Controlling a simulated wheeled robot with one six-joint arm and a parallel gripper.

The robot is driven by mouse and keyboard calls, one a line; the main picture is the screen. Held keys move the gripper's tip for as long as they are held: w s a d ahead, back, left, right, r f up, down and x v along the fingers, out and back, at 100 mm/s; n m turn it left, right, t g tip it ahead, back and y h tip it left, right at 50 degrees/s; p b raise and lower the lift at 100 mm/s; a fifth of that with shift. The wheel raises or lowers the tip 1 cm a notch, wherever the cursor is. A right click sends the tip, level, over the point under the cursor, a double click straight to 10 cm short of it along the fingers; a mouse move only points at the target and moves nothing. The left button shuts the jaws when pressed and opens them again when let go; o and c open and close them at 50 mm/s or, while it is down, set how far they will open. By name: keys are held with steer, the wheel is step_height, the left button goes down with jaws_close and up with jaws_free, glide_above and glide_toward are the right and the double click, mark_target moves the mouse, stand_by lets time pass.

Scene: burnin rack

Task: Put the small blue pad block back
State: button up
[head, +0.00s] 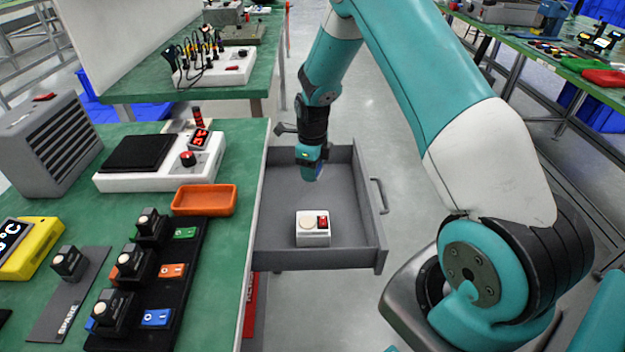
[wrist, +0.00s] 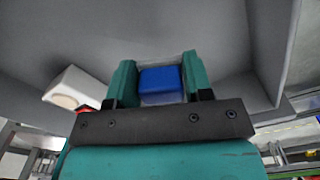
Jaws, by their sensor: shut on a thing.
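My gripper (head: 312,160) is shut on the small blue pad block (wrist: 160,80), which sits between the two teal fingers in the wrist view. In the head view only a little blue shows at the fingertips. The gripper is over the open grey drawer (head: 350,258), above its far part. A white box (head: 313,238) with a round beige disc and a red switch stands on the drawer floor nearer the front. It also shows at the left in the wrist view (wrist: 75,88).
The green bench left of the drawer holds an orange tray (head: 204,199), a black rack (head: 185,262) with several knobbed modules, a white scale-like device (head: 160,168), a yellow meter (head: 32,248) and a grey heater (head: 45,140). The drawer floor around the white box is bare.

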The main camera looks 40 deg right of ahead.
mark_target(312, 186)
steer(key=shift+f, duration=1.95)
steer(key=shift+f, duration=0.15)
steer(key=o, duration=0.9)
